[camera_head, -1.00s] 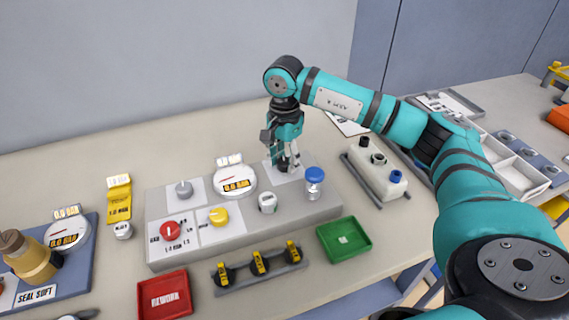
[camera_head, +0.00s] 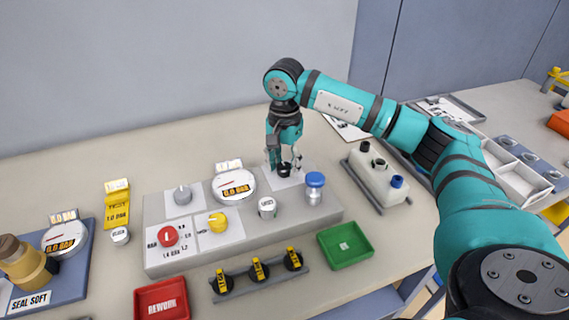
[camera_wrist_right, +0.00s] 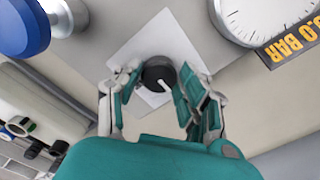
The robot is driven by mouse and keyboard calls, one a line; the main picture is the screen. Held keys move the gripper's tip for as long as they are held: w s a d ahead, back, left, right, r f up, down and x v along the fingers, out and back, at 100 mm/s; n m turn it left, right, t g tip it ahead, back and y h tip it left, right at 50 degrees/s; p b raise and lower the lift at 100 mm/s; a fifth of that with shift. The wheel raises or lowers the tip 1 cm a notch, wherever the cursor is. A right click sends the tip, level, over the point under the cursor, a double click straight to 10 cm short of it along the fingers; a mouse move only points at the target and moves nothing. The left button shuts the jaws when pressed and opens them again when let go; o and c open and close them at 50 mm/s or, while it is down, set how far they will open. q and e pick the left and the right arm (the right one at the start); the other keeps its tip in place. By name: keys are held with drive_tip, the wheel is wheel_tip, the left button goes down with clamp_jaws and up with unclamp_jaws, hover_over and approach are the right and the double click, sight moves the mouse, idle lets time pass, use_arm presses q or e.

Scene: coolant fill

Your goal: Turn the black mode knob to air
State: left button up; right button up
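The black mode knob (camera_head: 284,171) sits on a white label plate (camera_head: 296,183) at the back right of the grey panel. In the right wrist view the round knob (camera_wrist_right: 158,73) has a white pointer mark toward the picture's lower right. My right gripper (camera_head: 284,163) points down over the knob. In the wrist view its fingers (camera_wrist_right: 156,88) are spread on either side of the knob, with a visible gap at the left finger; contact at the right finger is unclear. The plate's lettering is not readable. My left gripper is not in view.
A blue-capped fitting (camera_head: 314,188) stands right of the knob and a round gauge (camera_head: 234,186) left of it. A grey-white knob (camera_head: 267,207) sits in front. Yellow (camera_head: 218,222) and red (camera_head: 168,236) knobs are farther left. A green tray (camera_head: 345,242) lies at front right.

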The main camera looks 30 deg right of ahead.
sight(284, 165)
drive_tip(key=shift+o, duration=1.4)
wheel_tip(284, 165, up, 12)
